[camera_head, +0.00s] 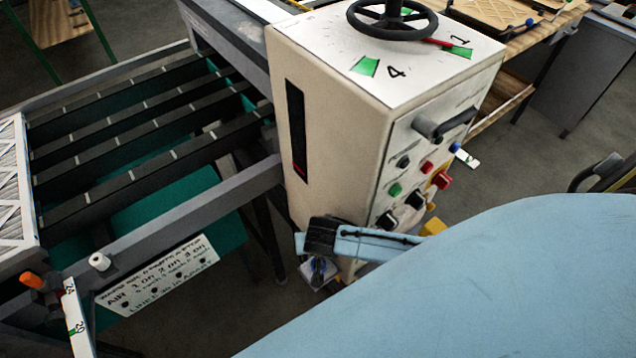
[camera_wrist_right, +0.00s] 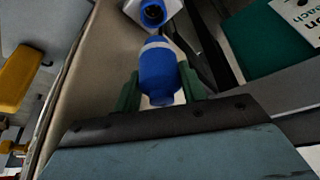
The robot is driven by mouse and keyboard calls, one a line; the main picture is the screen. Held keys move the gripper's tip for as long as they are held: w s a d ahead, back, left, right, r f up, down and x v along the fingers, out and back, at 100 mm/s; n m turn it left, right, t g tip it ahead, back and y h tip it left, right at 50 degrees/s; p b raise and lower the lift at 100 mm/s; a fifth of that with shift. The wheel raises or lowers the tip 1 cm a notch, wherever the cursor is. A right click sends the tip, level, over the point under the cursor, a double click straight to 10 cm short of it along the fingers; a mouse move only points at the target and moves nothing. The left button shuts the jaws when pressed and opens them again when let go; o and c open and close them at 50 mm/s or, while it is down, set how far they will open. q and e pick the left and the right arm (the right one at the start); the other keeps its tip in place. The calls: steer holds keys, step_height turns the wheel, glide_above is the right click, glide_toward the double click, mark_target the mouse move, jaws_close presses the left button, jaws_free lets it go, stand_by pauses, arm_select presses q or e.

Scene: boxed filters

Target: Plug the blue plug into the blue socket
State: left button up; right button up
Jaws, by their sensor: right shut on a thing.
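The blue plug (camera_wrist_right: 158,72) has a pale band around it and sits between the two green fingers of my right gripper (camera_wrist_right: 160,86) in the right wrist view. The gripper is shut on it. The blue socket (camera_wrist_right: 153,13), a round blue ring with a dark opening on a white mount, is just beyond the plug's far end. The plug looks close to the socket and roughly lined up; whether they touch I cannot tell. In the head view my right arm reaches to the foot of the cream cabinet, and its wrist largely hides the plug and socket. My left gripper is not in view.
The cream cabinet (camera_head: 335,110), with a handwheel (camera_head: 392,18) on top and buttons on its front, stands close beside my right wrist. A slatted conveyor (camera_head: 140,150) with a lettered sign (camera_head: 160,275) is to the left. Yellow parts (camera_wrist_right: 17,78) show at the wrist view's left.

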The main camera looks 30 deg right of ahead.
steer(key=shift+r, duration=0.1)
steer(key=shift+p, duration=0.35)
steer(key=shift+f+b, duration=2.05)
steer(key=shift+f, duration=0.9)
steer(key=shift+p, duration=0.75)
steer(key=shift+f+b, duration=1.3)
steer(key=shift+f, duration=0.55)
steer(key=o, duration=1.2)
steer(key=shift+s+r, duration=0.1)
